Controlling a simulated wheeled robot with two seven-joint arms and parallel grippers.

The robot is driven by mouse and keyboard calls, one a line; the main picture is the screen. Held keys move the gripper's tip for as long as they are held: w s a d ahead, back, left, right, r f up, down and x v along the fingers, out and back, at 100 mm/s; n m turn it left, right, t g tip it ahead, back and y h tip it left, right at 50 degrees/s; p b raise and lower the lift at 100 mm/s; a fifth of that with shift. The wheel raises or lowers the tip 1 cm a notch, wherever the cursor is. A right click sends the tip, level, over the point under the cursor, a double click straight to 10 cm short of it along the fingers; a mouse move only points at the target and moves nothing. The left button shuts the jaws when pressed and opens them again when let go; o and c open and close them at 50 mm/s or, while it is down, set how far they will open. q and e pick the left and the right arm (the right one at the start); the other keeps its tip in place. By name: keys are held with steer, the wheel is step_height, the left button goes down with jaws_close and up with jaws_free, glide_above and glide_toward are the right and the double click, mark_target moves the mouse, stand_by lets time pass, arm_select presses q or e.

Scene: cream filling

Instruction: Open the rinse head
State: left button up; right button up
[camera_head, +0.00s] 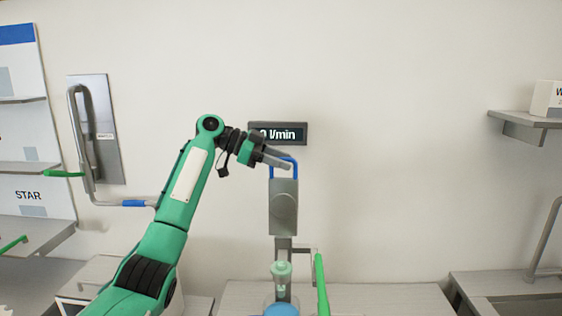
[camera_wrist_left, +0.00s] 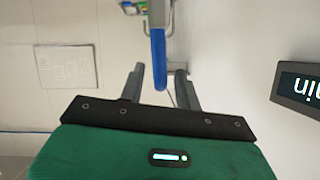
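A grey upright fixture (camera_head: 284,207) with a blue loop handle (camera_head: 296,172) on top stands at the middle of the counter; I take this to be the rinse head. My left gripper (camera_head: 279,158) is at the top of the blue handle. In the left wrist view, the two grey fingers (camera_wrist_left: 160,86) are apart, with the end of the blue handle (camera_wrist_left: 158,62) between them and gaps on both sides. The gripper is open and does not appear to clamp it. My right gripper is not in view.
A flow display (camera_head: 288,134) reading l/min is on the wall behind the gripper, its left part hidden. Below the fixture are a pale green nozzle-like part (camera_head: 281,272), a blue round object (camera_head: 282,310) and a green lever (camera_head: 321,283). A shelf (camera_head: 525,121) is at right.

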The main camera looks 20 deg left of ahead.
arm_select(q)
steer(key=b+v, duration=0.4)
steer(key=v, duration=0.9)
steer(key=shift+a, duration=0.3)
